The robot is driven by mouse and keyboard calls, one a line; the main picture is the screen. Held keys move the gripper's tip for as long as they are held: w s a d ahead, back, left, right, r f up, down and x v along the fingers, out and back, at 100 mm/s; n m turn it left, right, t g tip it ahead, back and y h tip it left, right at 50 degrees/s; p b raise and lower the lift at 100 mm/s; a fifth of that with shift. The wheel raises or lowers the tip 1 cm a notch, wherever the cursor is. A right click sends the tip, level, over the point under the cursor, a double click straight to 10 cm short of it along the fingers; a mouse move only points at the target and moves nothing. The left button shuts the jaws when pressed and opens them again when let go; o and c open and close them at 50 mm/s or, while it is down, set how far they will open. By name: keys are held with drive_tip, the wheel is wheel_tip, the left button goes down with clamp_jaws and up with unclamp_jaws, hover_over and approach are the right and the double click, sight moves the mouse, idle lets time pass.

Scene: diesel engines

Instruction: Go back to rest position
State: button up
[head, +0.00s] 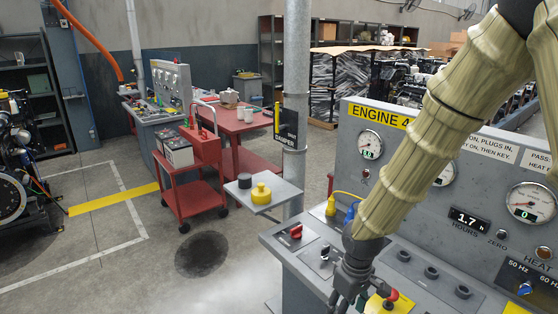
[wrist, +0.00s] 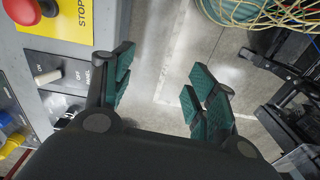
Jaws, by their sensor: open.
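My gripper (head: 350,290) hangs at the end of my arm, low in the head view, at the front edge of the grey engine control panel (head: 285,245). In the wrist view my gripper (wrist: 160,95) shows its green-padded fingers spread apart with nothing between them. The floor shows through the gap. The fingers are beside the panel's edge, apart from the red stop button (wrist: 22,10) and the white-handled switch (wrist: 48,76). In the head view my arm hides part of the panel and its gauges.
A red knob (head: 296,231) and a yellow plug (head: 331,206) are on the panel, left of my arm. A grey post (head: 296,80) stands behind, with a small shelf (head: 285,192) beside it. A red cart (head: 190,195) stands farther left. Open floor lies at the left.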

drive_tip(key=s+f+m+y+b, duration=0.15)
drive_tip(key=s+f, duration=0.35)
drive_tip(key=f, duration=0.6)
drive_tip(key=s+f+m+b, duration=0.2)
drive_tip(key=s+f, duration=0.2)
drive_tip(key=f, duration=0.7)
drive_tip(key=s+d+f+m+h+b, duration=0.1)
drive_tip(key=s+d+f+m, duration=0.1)
drive_tip(key=s+f, duration=0.5)
drive_tip(key=s+d+f+m+h+b, duration=0.1)
drive_tip(key=s+d+f+m+b, duration=0.1)
drive_tip(key=s+d+f, duration=0.2)
drive_tip(key=s+f, duration=0.3)
drive_tip(key=s, duration=0.2)
drive_tip(key=shift+s+d, duration=0.15)
drive_tip(key=shift+s, duration=0.1)
